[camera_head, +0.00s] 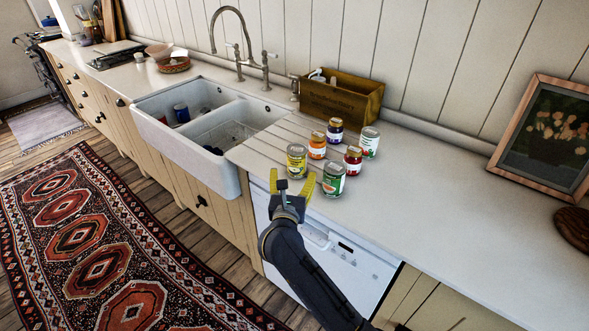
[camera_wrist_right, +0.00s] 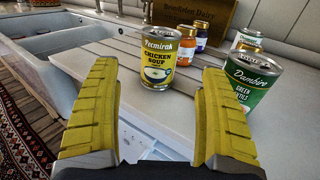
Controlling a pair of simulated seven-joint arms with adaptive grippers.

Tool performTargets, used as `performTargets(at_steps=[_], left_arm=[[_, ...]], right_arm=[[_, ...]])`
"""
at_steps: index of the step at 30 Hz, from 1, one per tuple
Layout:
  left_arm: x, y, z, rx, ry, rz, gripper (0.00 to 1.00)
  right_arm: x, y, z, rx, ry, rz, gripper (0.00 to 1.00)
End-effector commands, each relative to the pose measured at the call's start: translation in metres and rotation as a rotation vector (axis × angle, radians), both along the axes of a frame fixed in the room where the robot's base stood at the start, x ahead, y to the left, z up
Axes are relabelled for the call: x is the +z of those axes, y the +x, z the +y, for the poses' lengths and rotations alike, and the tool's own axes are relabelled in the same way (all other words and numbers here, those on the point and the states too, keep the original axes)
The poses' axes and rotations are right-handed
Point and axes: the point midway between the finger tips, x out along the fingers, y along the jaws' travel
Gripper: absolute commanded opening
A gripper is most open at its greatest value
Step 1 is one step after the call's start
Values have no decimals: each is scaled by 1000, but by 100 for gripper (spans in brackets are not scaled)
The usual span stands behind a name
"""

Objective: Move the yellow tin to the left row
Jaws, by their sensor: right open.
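The yellow tin (camera_head: 296,160) with a chicken soup label stands upright on the counter, at the near end of the left row, in front of an orange-labelled jar (camera_head: 317,146) and a purple-labelled jar (camera_head: 334,131). My right gripper (camera_head: 294,186) is open and empty, just short of the tin at the counter's front edge. In the right wrist view the yellow tin (camera_wrist_right: 158,62) shows between the spread yellow fingers, beyond their tips and apparently untouched. My left gripper is not in view.
The right row holds a green tin (camera_head: 333,181), a red jar (camera_head: 352,160) and a silver tin with a pale label (camera_head: 370,142). A wooden crate (camera_head: 341,99) stands behind. The double sink (camera_head: 240,118) is at left. The counter at right is clear up to a picture frame (camera_head: 545,137).

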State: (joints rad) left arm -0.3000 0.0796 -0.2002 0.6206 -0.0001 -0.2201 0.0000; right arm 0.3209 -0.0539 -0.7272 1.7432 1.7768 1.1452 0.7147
Motion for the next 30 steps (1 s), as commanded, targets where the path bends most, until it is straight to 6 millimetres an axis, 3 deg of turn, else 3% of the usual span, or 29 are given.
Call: performTargets(at_steps=[7,23,26,30], left_arm=[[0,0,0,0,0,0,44],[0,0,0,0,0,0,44],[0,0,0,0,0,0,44],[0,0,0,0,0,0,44]], right_arm=[[1,-16,2,0,1,-2,78],[1,-18,1,0,-7,-5,78],[8,-22,-3,2,-54,-40,78],[32,-36,-13,8,-235,-165,78]])
